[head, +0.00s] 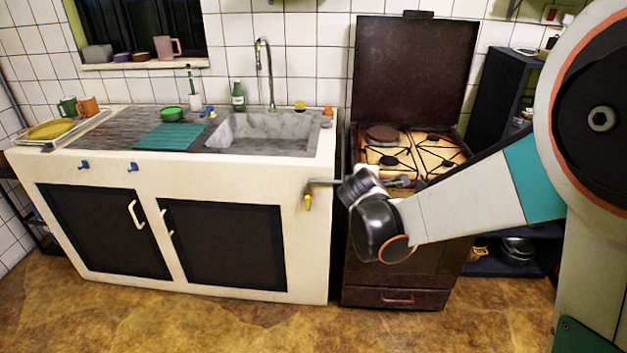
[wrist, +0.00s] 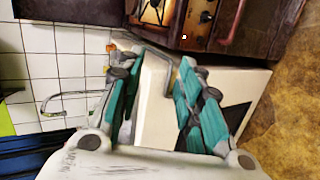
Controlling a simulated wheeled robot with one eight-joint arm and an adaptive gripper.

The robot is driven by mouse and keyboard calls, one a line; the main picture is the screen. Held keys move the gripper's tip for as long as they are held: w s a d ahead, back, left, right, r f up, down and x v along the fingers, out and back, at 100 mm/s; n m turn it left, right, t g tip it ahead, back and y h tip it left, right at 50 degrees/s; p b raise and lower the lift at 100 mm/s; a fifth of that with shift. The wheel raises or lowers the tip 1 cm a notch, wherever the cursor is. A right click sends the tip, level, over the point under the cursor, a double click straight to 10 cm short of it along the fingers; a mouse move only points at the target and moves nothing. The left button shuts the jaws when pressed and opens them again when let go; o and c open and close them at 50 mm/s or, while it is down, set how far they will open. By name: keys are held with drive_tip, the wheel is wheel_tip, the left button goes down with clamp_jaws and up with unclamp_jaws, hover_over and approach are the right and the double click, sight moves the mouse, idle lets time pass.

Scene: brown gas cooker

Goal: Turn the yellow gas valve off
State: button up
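The yellow gas valve (head: 308,201) hangs at the right front of the white counter, at the left end of a thin grey pipe (head: 322,182). My gripper (wrist: 163,65) is open in the wrist view, with its two teal fingers spread apart. A bent grey pipe (wrist: 155,72) shows between and beyond the fingers, and nothing is visibly gripped. In the head view my wrist is in front of the cooker, just right of the valve; the fingers are hard to make out there.
The brown cooker (head: 390,272) stands right of the white counter (head: 310,240), its lid raised; it also shows at the top of the wrist view (wrist: 230,50). The counter has a sink (head: 262,130) and tap (head: 268,75). The floor (head: 200,325) in front is clear.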

drive_tip(key=w+a+f+n+t, duration=0.1)
drive_tip(key=w+a+f+n, duration=0.4)
drive_tip(key=w, duration=0.1)
drive_tip(key=n+t+y, duration=0.2)
drive_tip(key=n+t, duration=0.3)
drive_tip(key=n, duration=1)
approach(307, 200)
drive_tip(key=w+b, duration=0.1)
drive_tip(key=w, duration=0.3)
drive_tip(key=w+b, duration=0.2)
drive_tip(key=w, duration=0.2)
drive_tip(key=shift+d+r, duration=0.15)
drive_tip(key=shift+w+r, duration=0.1)
drive_tip(key=shift+w, duration=0.6)
drive_tip(key=shift+c, duration=0.5)
drive_tip(key=c, duration=0.7)
